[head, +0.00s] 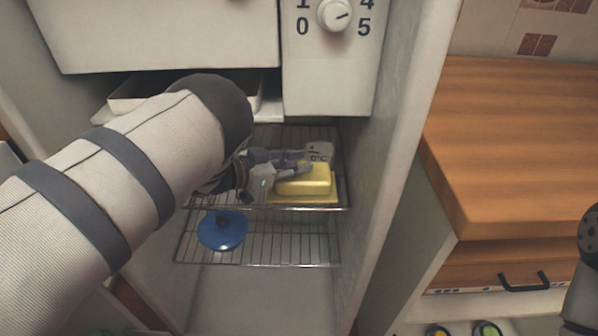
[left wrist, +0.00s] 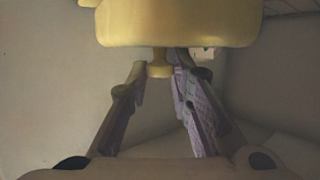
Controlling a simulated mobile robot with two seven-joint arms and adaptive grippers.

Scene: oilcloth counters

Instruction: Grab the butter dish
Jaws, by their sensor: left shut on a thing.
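The yellow butter dish (head: 308,182) is on the upper wire shelf inside the open fridge, with its block-shaped lid over a flat yellow base (head: 303,199). My left gripper (head: 290,163) reaches in from the left, with its fingers at the top of the lid. In the left wrist view the yellow lid (left wrist: 180,25) fills the top, and its small knob (left wrist: 159,67) is between the fingertips of my left gripper (left wrist: 160,72), which is shut on it. I cannot tell whether the lid is lifted off the base. My right gripper is not in view.
A blue round lid-like object (head: 222,231) is on the lower wire shelf (head: 290,249). The freezer compartment and dial (head: 334,14) are above. The fridge's side wall (head: 385,190) is close on the right. A wooden counter (head: 515,130) stands farther right.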

